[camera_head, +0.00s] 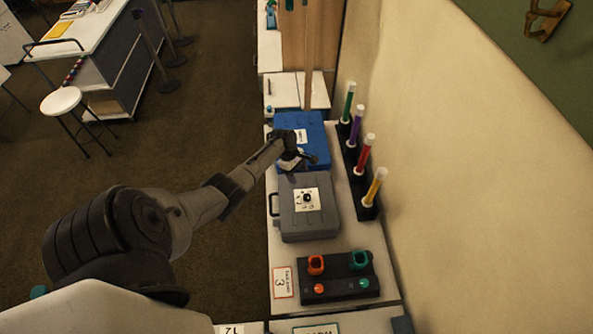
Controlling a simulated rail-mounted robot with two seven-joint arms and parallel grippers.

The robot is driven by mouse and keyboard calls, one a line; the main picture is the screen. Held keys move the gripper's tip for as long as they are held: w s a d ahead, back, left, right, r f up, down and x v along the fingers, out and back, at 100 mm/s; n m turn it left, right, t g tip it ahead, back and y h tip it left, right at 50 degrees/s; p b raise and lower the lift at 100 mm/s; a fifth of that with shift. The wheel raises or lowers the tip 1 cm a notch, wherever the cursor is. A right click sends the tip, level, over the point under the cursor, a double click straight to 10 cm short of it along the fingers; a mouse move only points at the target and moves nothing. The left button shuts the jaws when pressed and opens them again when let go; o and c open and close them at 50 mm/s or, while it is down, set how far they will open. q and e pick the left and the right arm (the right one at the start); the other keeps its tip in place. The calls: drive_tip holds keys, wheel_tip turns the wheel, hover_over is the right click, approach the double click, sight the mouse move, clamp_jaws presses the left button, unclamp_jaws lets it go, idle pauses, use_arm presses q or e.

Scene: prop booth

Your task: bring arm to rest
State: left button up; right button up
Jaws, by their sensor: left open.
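My left arm reaches in from the lower left across the bench edge. My left gripper (299,162) is open over the near edge of a blue case (313,130) and just beyond the grey case (318,218). I see nothing held in it, though the fingers are small and dark here. Whether it touches the blue case cannot be told. My right gripper is not in view.
A black rack (351,158) with several coloured tubes stands along the wall. A black box (335,289) with orange and teal parts sits nearer. A card marked 3 (283,283) lies beside it. Open floor (215,110) is left of the bench; a white stool (62,101) stands farther left.

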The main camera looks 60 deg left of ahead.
use_arm(q)
drive_tip(key=shift+s+a+r, duration=0.1)
drive_tip(key=shift+a+r, duration=0.05)
drive_tip(key=shift+r, duration=0.35)
idle(0.5)
